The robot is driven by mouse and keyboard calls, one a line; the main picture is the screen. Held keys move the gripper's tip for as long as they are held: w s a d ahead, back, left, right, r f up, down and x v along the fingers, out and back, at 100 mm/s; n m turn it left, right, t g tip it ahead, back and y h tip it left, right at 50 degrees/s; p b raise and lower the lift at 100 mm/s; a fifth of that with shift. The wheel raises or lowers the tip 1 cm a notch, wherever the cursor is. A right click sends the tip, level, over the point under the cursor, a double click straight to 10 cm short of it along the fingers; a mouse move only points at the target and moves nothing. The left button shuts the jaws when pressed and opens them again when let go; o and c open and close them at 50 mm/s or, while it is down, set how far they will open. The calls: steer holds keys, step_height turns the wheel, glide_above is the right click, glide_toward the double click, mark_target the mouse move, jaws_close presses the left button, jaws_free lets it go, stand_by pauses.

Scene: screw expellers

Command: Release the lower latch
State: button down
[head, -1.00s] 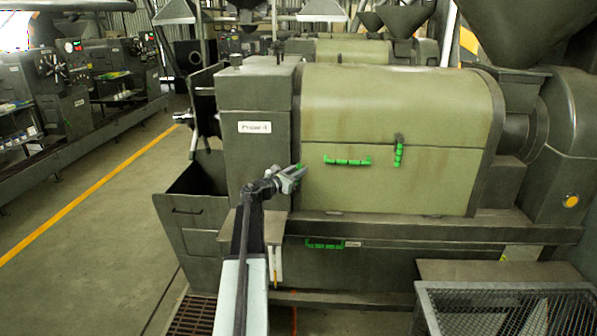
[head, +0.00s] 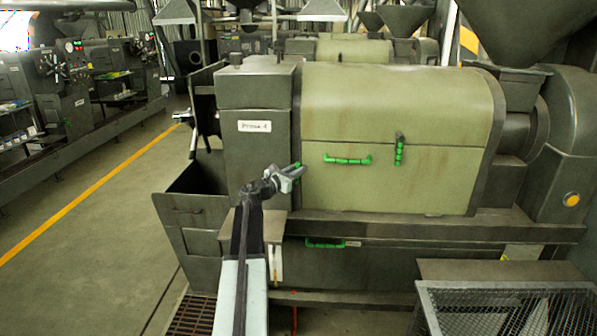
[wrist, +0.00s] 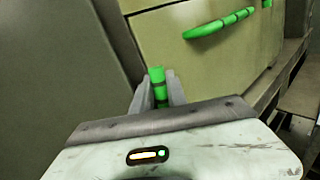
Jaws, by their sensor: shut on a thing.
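The press (head: 400,110) has a rounded olive cover with green fittings. My gripper (head: 297,170) is at the left edge of the cover's lower half, next to the dark end block. The wrist view also shows my gripper (wrist: 159,88), its two grey fingers on either side of a short upright green piece, which seems to be the lower latch (wrist: 156,75). The gripper is shut on it. The latch's lower part is hidden by the fingers and the gripper body. In the head view only a small green tip of it shows.
A horizontal green handle (head: 347,160) and an upright green latch (head: 399,150) are on the cover to the right. Another green handle (head: 325,244) sits below the ledge. A mesh-topped bin (head: 505,300) stands front right. Open floor (head: 90,230) lies left.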

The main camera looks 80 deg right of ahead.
steer(key=shift+w+f+n+h+b, duration=0.3)
steer(key=shift+w+n+b, duration=0.1)
steer(key=shift+b, duration=0.05)
steer(key=shift+w+r+n, duration=0.15)
steer(key=shift+r+n, duration=0.15)
steer(key=c, duration=1.6)
jaws_free()
steer(key=v, duration=0.8)
steer(key=shift+f+b, duration=0.15)
steer(key=shift+b, duration=0.25)
